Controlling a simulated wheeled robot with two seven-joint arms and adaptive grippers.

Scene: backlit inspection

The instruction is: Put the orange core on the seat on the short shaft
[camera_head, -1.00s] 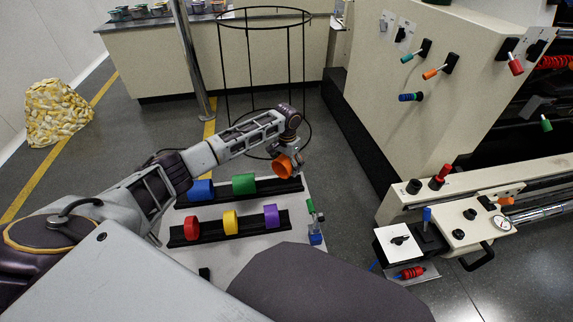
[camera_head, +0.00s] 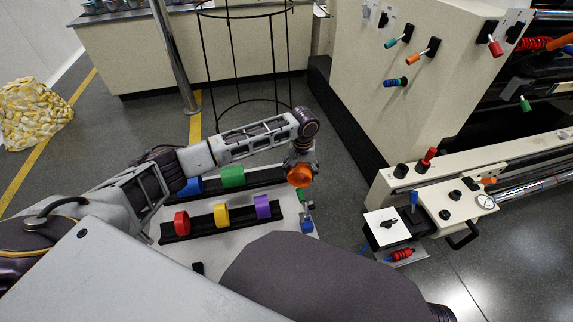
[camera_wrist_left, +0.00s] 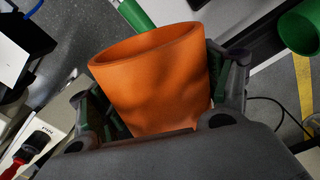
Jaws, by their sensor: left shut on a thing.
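The orange core (camera_head: 299,178) is a short hollow tube, held up near the right end of the racks. My left gripper (camera_head: 301,162) is shut on it. In the left wrist view the core (camera_wrist_left: 155,80) fills the middle between the fingers, its open end facing away from the wrist. Several short rods stick out of the cream machine panel, among them an orange-tipped one (camera_head: 416,59), a teal-tipped one (camera_head: 391,43) and a blue one (camera_head: 394,83). I cannot tell which is the short shaft with the seat. My right gripper is not in view.
Black racks hold a red core (camera_head: 182,222), a yellow core (camera_head: 221,215), a purple core (camera_head: 262,207), a blue core (camera_head: 191,187) and a green core (camera_head: 232,177). A black wire frame (camera_head: 244,75) stands behind. A control ledge (camera_head: 450,205) juts out right. Floor between is clear.

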